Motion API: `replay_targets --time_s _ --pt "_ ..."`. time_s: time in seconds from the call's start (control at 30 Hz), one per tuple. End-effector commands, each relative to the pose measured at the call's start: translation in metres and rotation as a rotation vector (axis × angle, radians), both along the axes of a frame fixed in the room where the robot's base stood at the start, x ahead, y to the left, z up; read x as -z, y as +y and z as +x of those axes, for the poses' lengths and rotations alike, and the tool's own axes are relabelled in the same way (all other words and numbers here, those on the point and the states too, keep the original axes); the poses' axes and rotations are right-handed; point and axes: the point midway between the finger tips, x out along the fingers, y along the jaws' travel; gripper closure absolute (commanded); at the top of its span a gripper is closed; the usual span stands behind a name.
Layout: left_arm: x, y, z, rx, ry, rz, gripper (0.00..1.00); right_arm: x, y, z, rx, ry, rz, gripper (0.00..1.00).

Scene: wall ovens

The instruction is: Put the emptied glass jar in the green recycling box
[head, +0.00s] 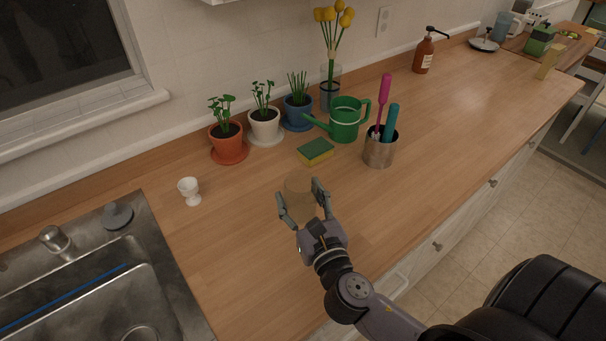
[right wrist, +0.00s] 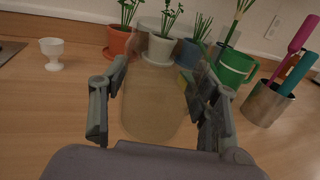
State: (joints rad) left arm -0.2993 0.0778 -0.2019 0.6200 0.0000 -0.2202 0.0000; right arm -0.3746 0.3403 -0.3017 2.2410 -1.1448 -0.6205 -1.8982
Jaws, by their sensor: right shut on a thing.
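A clear, brownish-looking glass jar (head: 298,184) stands out between the fingers of my right gripper (head: 300,192) over the wooden counter. The gripper is shut on it, with one finger on each side. In the right wrist view the see-through jar (right wrist: 152,105) fills the space between the fingers. I cannot tell whether its base touches the counter. No green recycling box can be made out in either view. My left gripper is not in view.
A yellow-green sponge (head: 316,151), a green watering can (head: 345,122) and a metal utensil cup (head: 380,150) stand beyond the jar. Potted plants line the wall. A white egg cup (head: 190,190) is near the sink (head: 150,250).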

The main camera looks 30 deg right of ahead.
Motion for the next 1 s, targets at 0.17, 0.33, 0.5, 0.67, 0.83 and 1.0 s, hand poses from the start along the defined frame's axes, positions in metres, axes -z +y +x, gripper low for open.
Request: replay_targets --time_s 0.17,0.33,0.5,0.67,0.83,1.0 --pt "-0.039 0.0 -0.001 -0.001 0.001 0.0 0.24 -0.055 -0.025 0.055 0.082 -0.009 0.003 0.77" --pt "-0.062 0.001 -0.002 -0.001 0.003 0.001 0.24 -0.093 -0.044 0.097 0.14 0.003 0.015 0.77" --pt "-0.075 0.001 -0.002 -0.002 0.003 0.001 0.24 -0.117 -0.056 0.122 0.173 0.016 0.026 0.77" --pt "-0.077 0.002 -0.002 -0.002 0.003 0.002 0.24 -0.12 -0.06 0.131 0.184 0.025 0.03 0.77" --pt "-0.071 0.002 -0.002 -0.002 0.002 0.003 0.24 -0.083 -0.06 0.132 0.185 0.031 0.033 0.77" --pt "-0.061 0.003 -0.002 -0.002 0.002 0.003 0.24 -0.035 -0.06 0.131 0.185 0.03 0.031 0.77"
